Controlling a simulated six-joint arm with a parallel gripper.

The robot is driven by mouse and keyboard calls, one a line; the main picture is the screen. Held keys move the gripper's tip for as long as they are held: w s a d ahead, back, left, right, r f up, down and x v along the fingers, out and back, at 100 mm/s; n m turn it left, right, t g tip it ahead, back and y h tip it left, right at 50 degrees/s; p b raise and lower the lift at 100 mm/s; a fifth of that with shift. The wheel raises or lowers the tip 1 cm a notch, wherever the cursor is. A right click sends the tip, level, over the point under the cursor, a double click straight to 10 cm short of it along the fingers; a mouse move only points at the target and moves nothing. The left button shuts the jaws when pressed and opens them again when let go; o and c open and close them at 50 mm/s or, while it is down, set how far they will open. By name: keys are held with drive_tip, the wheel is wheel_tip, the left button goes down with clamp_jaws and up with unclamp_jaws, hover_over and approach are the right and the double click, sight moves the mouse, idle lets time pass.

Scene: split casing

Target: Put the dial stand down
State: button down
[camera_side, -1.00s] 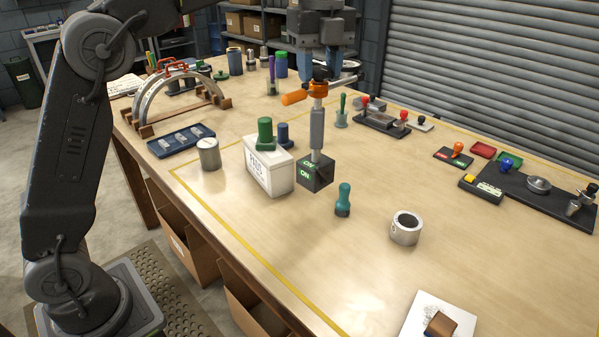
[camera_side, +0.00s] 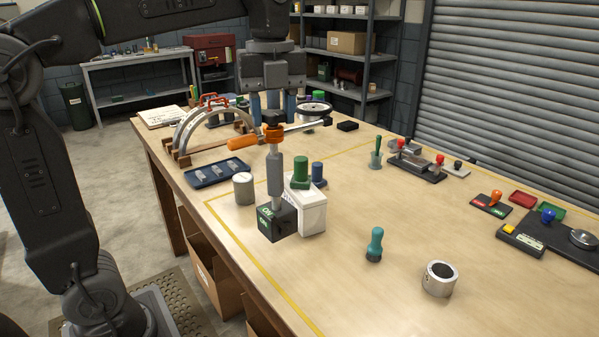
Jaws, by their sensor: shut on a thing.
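The dial stand (camera_side: 274,175) has a black cube base marked "ON" in green, a grey upright post and an orange clamp with an orange knob pointing left. A thin rod runs from the clamp to the right, with a dark end. My gripper (camera_side: 272,112) is at the top of the stand, shut on it, its blue fingers pointing down. The stand is upright. Its base is in front of and left of a white box (camera_side: 313,217) and hides part of it. I cannot tell whether the base touches the table (camera_side: 330,275).
A green-handled piece (camera_side: 301,172) rises at the white box. A grey cylinder (camera_side: 243,188) and a navy tray (camera_side: 216,173) are to the left. A teal-handled stamp (camera_side: 374,245) and a metal ring (camera_side: 439,279) stand to the right. The front table area is clear.

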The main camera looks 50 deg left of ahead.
drive_tip(key=w+d+f, duration=0.1)
drive_tip(key=d+f, duration=0.9)
drive_tip(key=d, duration=0.1)
drive_tip(key=shift+w+d+f, duration=0.3)
drive_tip(key=shift+f, duration=0.15)
drive_tip(key=c, duration=0.6)
unclamp_jaws()
drive_tip(key=shift+f, duration=0.15)
